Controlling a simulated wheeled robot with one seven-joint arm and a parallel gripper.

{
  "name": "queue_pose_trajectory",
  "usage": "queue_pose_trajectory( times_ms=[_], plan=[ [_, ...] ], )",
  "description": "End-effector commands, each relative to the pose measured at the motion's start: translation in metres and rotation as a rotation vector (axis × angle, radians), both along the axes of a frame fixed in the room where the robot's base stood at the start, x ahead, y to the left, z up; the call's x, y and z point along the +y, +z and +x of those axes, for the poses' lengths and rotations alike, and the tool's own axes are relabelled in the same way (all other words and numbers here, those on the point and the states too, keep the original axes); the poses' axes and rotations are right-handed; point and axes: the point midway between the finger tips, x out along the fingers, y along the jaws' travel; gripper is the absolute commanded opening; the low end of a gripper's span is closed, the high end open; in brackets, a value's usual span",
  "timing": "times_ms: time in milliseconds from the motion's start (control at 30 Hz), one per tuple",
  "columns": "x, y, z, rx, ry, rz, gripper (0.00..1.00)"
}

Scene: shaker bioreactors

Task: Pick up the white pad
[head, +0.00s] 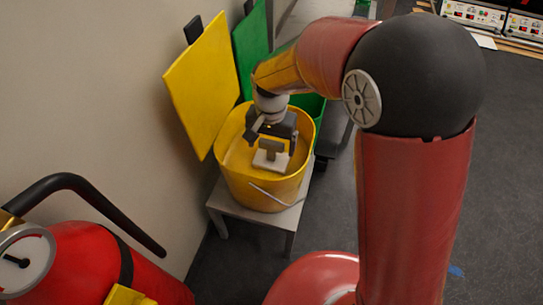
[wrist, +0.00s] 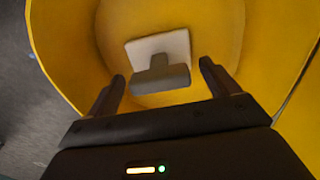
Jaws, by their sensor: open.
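The white pad (head: 268,162) is a square plate with a grey T-shaped handle on top. It lies inside a yellow bucket (head: 262,196). In the wrist view the pad (wrist: 143,52) is on the bucket's floor, with its grey handle (wrist: 160,76) towards my gripper. My gripper (wrist: 160,82) is open, its two fingers to the left and right of the handle and apart from it. In the head view my gripper (head: 273,141) reaches down into the bucket above the pad. How far the fingertips are above the handle is hard to tell.
The bucket stands on a small grey stool (head: 226,207) beside the wall. Its wall surrounds my gripper. A yellow lid (head: 203,84) stands upright behind it, with a green bin (head: 310,106) beyond. A red extinguisher-like tank (head: 85,265) is at the lower left. Open floor lies right.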

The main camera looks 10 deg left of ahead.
Motion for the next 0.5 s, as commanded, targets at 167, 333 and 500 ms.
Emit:
queue_pose_trajectory(
  times_ms=[167,333,500],
  plan=[
    [0.000,-0.022,0.000,0.001,0.000,-0.001,0.87],
    [0.000,-0.025,0.000,-0.001,0.000,0.001,0.87],
    [0.000,-0.025,0.000,-0.001,0.000,0.001,0.78]
  ],
)
